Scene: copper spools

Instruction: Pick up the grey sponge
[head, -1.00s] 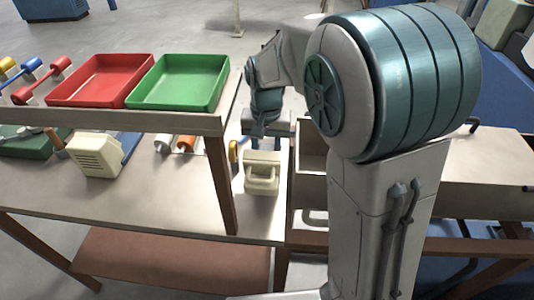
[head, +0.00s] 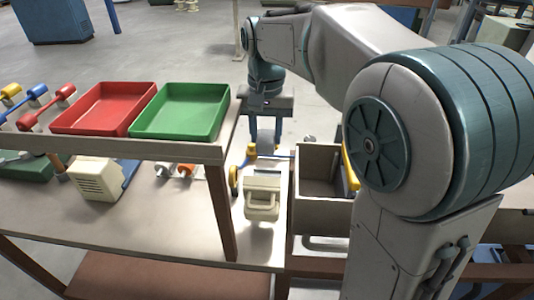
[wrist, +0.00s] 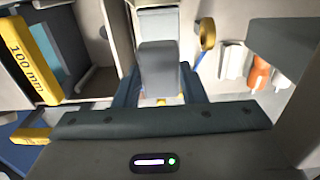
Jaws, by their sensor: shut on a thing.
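The grey sponge (wrist: 158,66) is a plain grey block between the two blue fingers of my gripper (wrist: 160,88) in the wrist view. My gripper is shut on it. In the head view my gripper (head: 265,148) points down behind the cream handled box, and the grey sponge (head: 266,130) shows between its fingers. The sponge appears held above the table, though its exact height is hard to tell.
A cream handled box (head: 262,197) stands in front of my gripper. An open drawer box (head: 322,215) is to its right. A raised shelf with a red tray (head: 103,108) and a green tray (head: 181,111) is to the left.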

